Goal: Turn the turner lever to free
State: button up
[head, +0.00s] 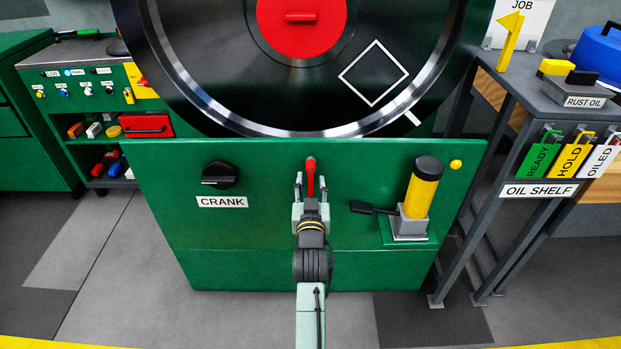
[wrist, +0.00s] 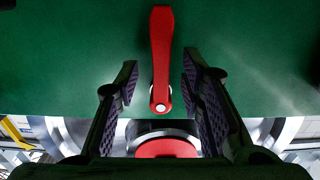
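A red lever (head: 310,177), which I take for the turner lever, sits on the green front panel (head: 262,188) below the big wheel. In the head view its handle hangs straight down from a pivot at its top. In the wrist view the lever (wrist: 161,55) stands upright in the picture, with its pale pivot cap at the lower end. My gripper (head: 311,187) is open in front of the panel, its fingers on either side of the lever. The wrist view shows gaps between both fingers (wrist: 159,78) and the lever. No label for it shows.
A black crank knob (head: 220,175) with a CRANK label is to the left. A yellow cylinder (head: 422,192) with a black side lever (head: 373,208) stands to the right. The black wheel (head: 210,60) rises above. The oil shelf (head: 510,150) is farther right.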

jog(key=shift+w, duration=1)
grip_shut()
